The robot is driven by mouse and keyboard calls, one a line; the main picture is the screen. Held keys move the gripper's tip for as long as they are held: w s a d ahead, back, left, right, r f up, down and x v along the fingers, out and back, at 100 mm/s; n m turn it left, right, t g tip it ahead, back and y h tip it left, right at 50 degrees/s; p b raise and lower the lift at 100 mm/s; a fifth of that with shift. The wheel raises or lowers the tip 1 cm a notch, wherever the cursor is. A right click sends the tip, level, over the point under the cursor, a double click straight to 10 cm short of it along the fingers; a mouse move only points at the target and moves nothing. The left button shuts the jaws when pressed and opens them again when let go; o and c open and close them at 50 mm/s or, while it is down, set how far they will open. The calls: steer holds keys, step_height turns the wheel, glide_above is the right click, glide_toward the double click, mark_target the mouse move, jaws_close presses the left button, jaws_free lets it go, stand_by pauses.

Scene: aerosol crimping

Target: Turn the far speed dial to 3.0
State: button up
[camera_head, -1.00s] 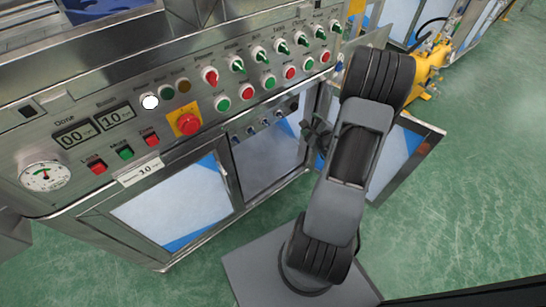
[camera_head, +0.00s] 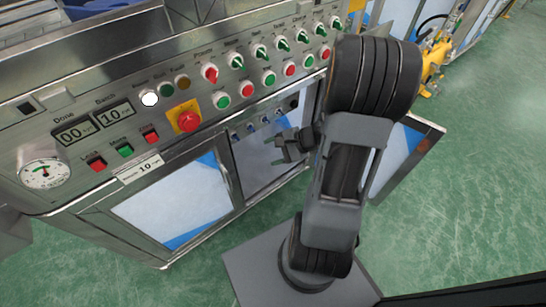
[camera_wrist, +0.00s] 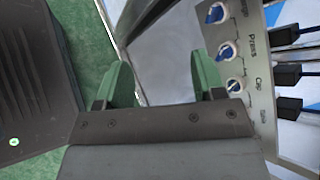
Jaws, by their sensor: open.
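The speed dials are small blue-and-white knobs in a row on a lower panel. In the wrist view three show: an upper knob (camera_wrist: 216,14), a middle knob (camera_wrist: 227,50) and a lower knob (camera_wrist: 235,85). I cannot tell which one is the far dial, and their scale marks are too small to read. In the head view the row of dials (camera_head: 250,129) sits under the button panel, partly hidden by my gripper. My gripper (camera_wrist: 163,78) is open and empty, beside the dial panel and apart from the knobs. It also shows in the head view (camera_head: 288,146).
The steel button panel (camera_head: 120,92) carries a red emergency stop (camera_head: 188,121), switches and a gauge (camera_head: 45,174). In the wrist view, several black plugs (camera_wrist: 287,75) with blue cables stick out beside the dials. An open cabinet door (camera_head: 410,155) stands to the right. Green floor is clear.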

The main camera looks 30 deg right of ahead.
steer(key=shift+s+a+r+n+g+h, duration=0.15)
steer(key=shift+s+a+n+g, duration=0.35)
steer(key=shift+s+n+g, duration=0.2)
steer(key=shift+s+a+r+n+g+h, duration=0.15)
steer(key=shift+s+a+n+g, duration=0.3)
steer(key=shift+s+n+g, duration=0.2)
steer(key=shift+w+r, duration=0.1)
steer(key=shift+w, duration=0.05)
